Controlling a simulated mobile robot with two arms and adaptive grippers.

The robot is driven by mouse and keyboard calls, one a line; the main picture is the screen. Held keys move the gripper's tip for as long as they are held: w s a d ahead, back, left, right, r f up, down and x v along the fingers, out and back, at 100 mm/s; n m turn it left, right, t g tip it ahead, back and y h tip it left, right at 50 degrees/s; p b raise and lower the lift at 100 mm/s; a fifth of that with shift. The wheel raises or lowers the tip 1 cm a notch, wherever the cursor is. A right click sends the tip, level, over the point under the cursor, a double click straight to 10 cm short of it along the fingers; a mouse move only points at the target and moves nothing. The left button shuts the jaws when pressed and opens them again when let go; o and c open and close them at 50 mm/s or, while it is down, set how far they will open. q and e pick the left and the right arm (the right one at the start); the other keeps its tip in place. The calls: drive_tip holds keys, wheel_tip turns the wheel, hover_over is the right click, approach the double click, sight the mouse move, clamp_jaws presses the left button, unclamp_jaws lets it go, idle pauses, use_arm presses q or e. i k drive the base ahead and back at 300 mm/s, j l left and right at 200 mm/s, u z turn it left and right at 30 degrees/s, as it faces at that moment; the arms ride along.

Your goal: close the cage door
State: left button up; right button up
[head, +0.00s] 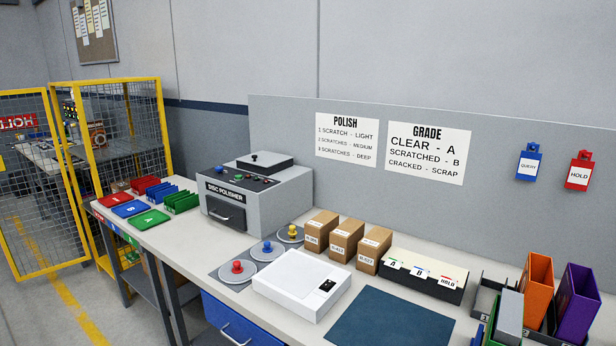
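The cage (159,95) has a yellow frame with wire mesh and stands at the back left, beyond the far end of the workbench. Its yellow-framed mesh door (44,268) stands open, swung out to the left of the cage into the floor area. A red sign, seen in reverse, shows near the door's upper part (18,121). Shelves with some items (97,134) show inside the cage through the mesh. Neither of my grippers shows in the head view.
A long workbench (180,240) runs from the cage toward the lower right, bearing coloured trays (148,219), a disc polisher (252,200), cardboard boxes (345,238) and a white device (301,285). A blue drawer (238,322) sits below. The floor (120,315) at the lower left is clear, with a yellow line.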

sight(10, 123)
drive_tip(key=i+j+u, duration=0.25)
drive_tip(key=j+u, duration=0.2)
drive_tip(key=i+j+u, duration=0.7)
drive_tip(key=u, duration=0.25)
drive_tip(key=i+j+u, duration=0.1)
drive_tip(key=i+u, duration=0.45)
drive_tip(key=i, duration=2.6)
drive_tip(key=i+l+u, duration=0.15)
drive_tip(key=i, duration=1.2)
drive_tip(key=i+j+u, duration=0.1)
drive_tip(key=i, duration=0.9)
drive_tip(key=i+j+u, duration=0.1)
drive_tip(key=i, duration=0.9)
drive_tip(key=i+z, duration=0.55)
drive_tip(key=z, duration=0.15)
drive_tip(key=i+j+z, duration=0.2)
drive_tip(key=z, duration=0.15)
drive_tip(key=i+j+z, duration=0.1)
drive_tip(key=z, duration=0.4)
drive_tip(key=i+j+z, duration=0.15)
drive_tip(key=z, duration=0.35)
drive_tip(key=i+j+z, duration=0.15)
drive_tip(key=z, duration=0.35)
drive_tip(key=j+z, duration=0.3)
drive_tip(key=z, duration=0.15)
drive_tip(key=j+z, duration=0.25)
drive_tip(key=z, duration=0.25)
drive_tip(key=j+z, duration=0.7)
drive_tip(key=z, duration=0.15)
drive_tip(key=k, duration=0.05)
